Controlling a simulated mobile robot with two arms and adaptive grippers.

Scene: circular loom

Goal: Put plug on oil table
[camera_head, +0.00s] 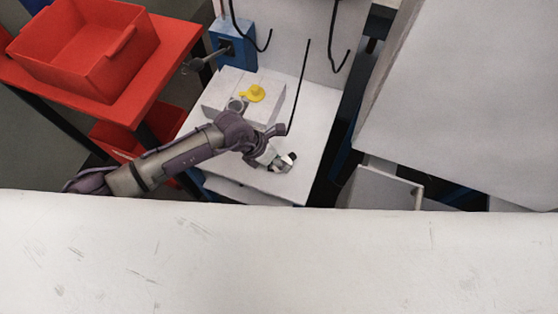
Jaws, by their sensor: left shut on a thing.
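My left arm comes in from the left, and its gripper (279,163) is low over the front part of the white table (312,128), which I take to be the oil table. The gripper is shut on a small grey and dark piece, probably the plug (291,157); it is tiny and partly covered by the fingers. I cannot tell whether it touches the table top. My right gripper is not in view.
A pale block (215,101) with a yellow piece (252,94) on it stands behind my left wrist. A thin black rod (300,85) rises beside it. A blue box (232,43) is at the back. A red bin (85,45) stands on a red table (172,52).

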